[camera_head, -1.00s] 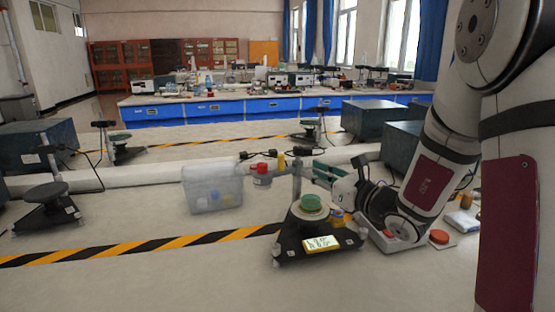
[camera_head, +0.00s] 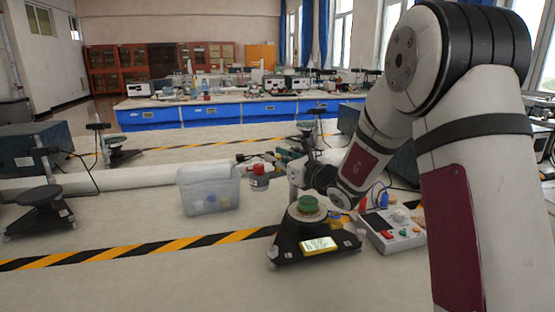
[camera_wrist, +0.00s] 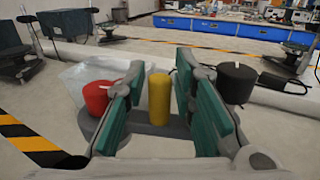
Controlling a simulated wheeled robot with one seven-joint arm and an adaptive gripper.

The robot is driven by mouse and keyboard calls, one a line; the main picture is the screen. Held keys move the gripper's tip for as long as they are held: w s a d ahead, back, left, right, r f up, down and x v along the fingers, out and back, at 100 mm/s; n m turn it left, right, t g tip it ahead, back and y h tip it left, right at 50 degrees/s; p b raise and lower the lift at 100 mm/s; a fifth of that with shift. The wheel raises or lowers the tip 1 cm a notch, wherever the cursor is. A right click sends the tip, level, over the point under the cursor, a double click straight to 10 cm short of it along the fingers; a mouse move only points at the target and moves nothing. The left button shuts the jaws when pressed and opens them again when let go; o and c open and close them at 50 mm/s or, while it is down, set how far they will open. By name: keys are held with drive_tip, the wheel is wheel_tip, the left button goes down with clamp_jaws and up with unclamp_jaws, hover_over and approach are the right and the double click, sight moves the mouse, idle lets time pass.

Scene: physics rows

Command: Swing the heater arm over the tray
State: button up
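A black three-cornered stand (camera_head: 285,247) with a round tray (camera_head: 293,212) carrying a green disc (camera_head: 309,203) sits at the middle of the bench. Behind it my gripper (camera_head: 283,155) reaches left. In the wrist view, my green-padded fingers (camera_wrist: 160,78) are open on either side of an upright yellow cylinder (camera_wrist: 159,98), with a gap on the right side. The cylinder stands on a grey bar (camera_wrist: 150,129) between a red cylinder (camera_wrist: 98,97) and a black cylinder (camera_wrist: 237,83). The red one shows in the head view (camera_head: 259,172). I cannot tell which part is the heater arm.
A clear plastic bin (camera_head: 208,192) stands left of the stand. A grey control box (camera_head: 394,230) with knobs lies close on its right. A white pipe (camera_head: 110,178) runs behind. Striped tape (camera_head: 150,248) crosses the bench, whose front left is clear.

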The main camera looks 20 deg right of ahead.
clamp_jaws()
